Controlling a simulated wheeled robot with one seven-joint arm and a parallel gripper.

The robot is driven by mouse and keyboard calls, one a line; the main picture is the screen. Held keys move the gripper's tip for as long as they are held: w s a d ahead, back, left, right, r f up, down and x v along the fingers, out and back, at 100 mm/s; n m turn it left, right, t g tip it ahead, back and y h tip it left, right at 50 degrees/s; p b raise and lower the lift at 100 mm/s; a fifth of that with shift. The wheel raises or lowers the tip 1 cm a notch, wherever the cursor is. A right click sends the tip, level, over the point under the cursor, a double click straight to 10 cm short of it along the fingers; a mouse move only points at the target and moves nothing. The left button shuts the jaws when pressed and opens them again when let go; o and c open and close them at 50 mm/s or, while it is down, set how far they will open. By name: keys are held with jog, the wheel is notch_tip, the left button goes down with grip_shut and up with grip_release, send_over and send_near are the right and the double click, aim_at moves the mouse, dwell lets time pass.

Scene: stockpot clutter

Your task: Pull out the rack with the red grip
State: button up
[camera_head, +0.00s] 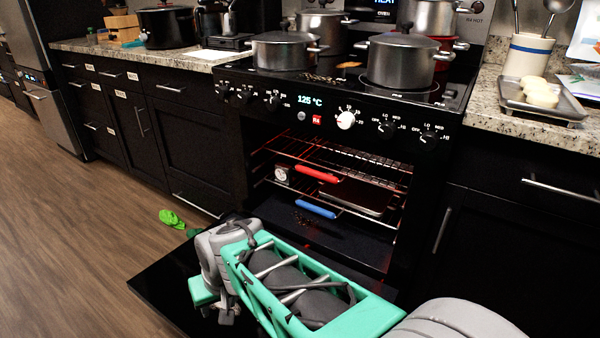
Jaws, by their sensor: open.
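The oven (250,170) stands open under the stove, with its door (165,283) folded down. Inside, the upper rack (345,163) carries a red grip (316,174) on its front edge. A lower rack (345,213) carries a blue grip (315,209). Both racks appear to sit inside the oven. My gripper (222,310) is low over the open door, left of and below the red grip and apart from it. It is open; its fingers are small and partly hidden by my wrist, and I see nothing held.
A dark tray (358,197) sits inside the oven below the red grip. A small dial gauge (281,174) is left of the grip. Several pots stand on the cooktop. A green crumpled thing (171,219) lies on the floor.

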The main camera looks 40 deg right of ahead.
aim_at(318, 176)
jog(key=w+d+r+m+t+h+p, duration=0.1)
jog(key=w+d+r+m+t+p, duration=0.25)
jog(key=w+d, duration=0.6)
jog(key=w+d+m+t+p, duration=0.2)
jog(key=w+d+m+t, duration=0.2)
jog(key=w+d+m, duration=0.55)
jog(key=s+d+m+t+h+p, duration=0.1)
jog(key=s+d+m+h, duration=0.1)
jog(key=d, duration=0.6)
jog(key=s+d+r+m+t+h+p, duration=0.1)
jog(key=s+d+m+h, duration=0.2)
jog(key=d, duration=0.5)
jog(key=s+d+m+t+h+p, duration=0.1)
jog(key=s+d+m+h, duration=0.1)
jog(key=d+m, duration=0.3)
jog(key=shift+s+d+r+h, duration=0.1)
jog(key=shift+d+r+h, duration=0.05)
jog(key=shift+d, duration=0.8)
jog(key=shift+s+d+r+h, duration=0.1)
jog(key=shift+d+h, duration=0.05)
jog(key=shift+d, duration=0.75)
jog(key=b+x, duration=0.1)
jog(key=x, duration=0.6)
jog(key=shift+a, duration=0.1)
jog(key=shift+w+r, duration=0.1)
jog(key=shift+w, duration=0.2)
jog(key=shift+c, duration=0.2)
